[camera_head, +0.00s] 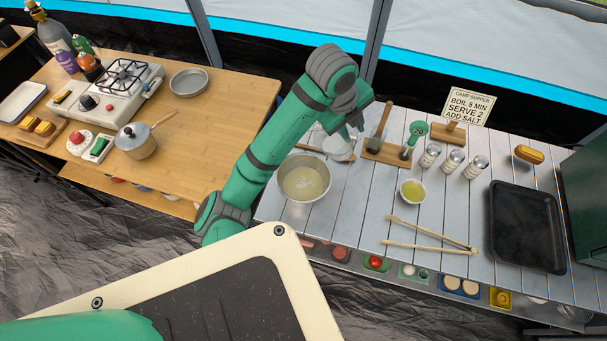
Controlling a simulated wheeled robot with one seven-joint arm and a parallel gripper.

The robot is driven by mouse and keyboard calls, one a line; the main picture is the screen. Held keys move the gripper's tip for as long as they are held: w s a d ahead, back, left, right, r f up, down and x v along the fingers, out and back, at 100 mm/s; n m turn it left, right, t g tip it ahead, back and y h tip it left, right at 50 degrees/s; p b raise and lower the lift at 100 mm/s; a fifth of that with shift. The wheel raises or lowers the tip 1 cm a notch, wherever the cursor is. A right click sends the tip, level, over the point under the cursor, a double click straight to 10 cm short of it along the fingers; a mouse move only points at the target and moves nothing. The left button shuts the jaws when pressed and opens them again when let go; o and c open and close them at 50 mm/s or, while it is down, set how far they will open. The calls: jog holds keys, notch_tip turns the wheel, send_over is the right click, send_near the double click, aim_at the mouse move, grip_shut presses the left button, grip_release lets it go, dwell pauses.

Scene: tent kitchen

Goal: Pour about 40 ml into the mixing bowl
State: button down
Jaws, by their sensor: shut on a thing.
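The mixing bowl (281,189) is a metal bowl on the light slatted table, left of the middle, with pale yellowish liquid in it. My green arm reaches over the table from the left of the bowl. My gripper (347,132) is beyond the bowl and to its right, shut on a clear, pale container (339,149). The container is partly hidden by the gripper, and I cannot tell its tilt or how much is in it. It appears beside the bowl's far right side, not over its middle.
Right of the bowl are a small bowl of yellow liquid (413,201), a wooden utensil stand (384,152), several shakers (453,161), tongs (430,246) and a black tray (526,228). A sign (469,107) stands behind. The wooden table (215,118) holds a stove and pot.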

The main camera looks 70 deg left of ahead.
jog(key=shift+w+a+g, duration=0.1)
jog(key=shift+w+g, duration=0.05)
jog(key=shift+g, duration=0.15)
jog(key=shift+w+a+f+g+h, duration=0.1)
jog(key=shift+w+f+g+h, duration=0.15)
jog(key=shift+g, duration=0.25)
jog(key=shift+w+a+f+g+h, duration=0.1)
jog(key=shift+f+g, duration=0.2)
jog(key=shift+g, duration=0.2)
jog(key=shift+w+f+g, duration=0.2)
jog(key=shift+f+g, duration=0.5)
jog(key=shift+g, duration=0.4)
jog(key=shift+d, duration=0.1)
dwell(1.5)
